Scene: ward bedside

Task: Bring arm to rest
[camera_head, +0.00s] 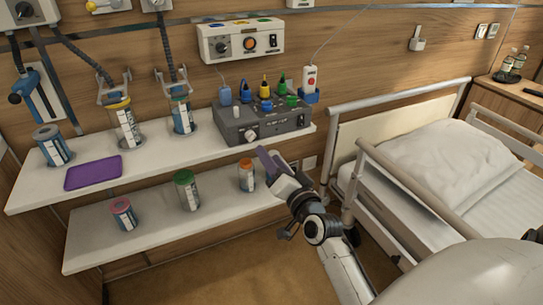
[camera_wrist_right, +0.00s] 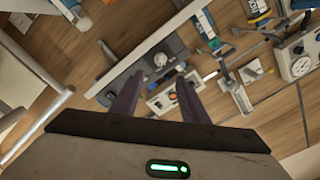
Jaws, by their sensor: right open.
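My right gripper (camera_head: 268,163) is in the middle of the head view, in front of the shelves' right end and beside the bed rail. It is open and empty. In the right wrist view its two dark purple fingers (camera_wrist_right: 157,98) stand apart with nothing between them. My right arm reaches in from the lower right. My left gripper shows in neither view.
The upper shelf (camera_head: 140,167) holds a grey device (camera_head: 262,122), canisters and a purple tray (camera_head: 93,173). The lower shelf (camera_head: 150,230) holds several lidded jars. A bed with a rail (camera_head: 400,178) stands right. Open floor (camera_head: 240,260) lies below the shelves.

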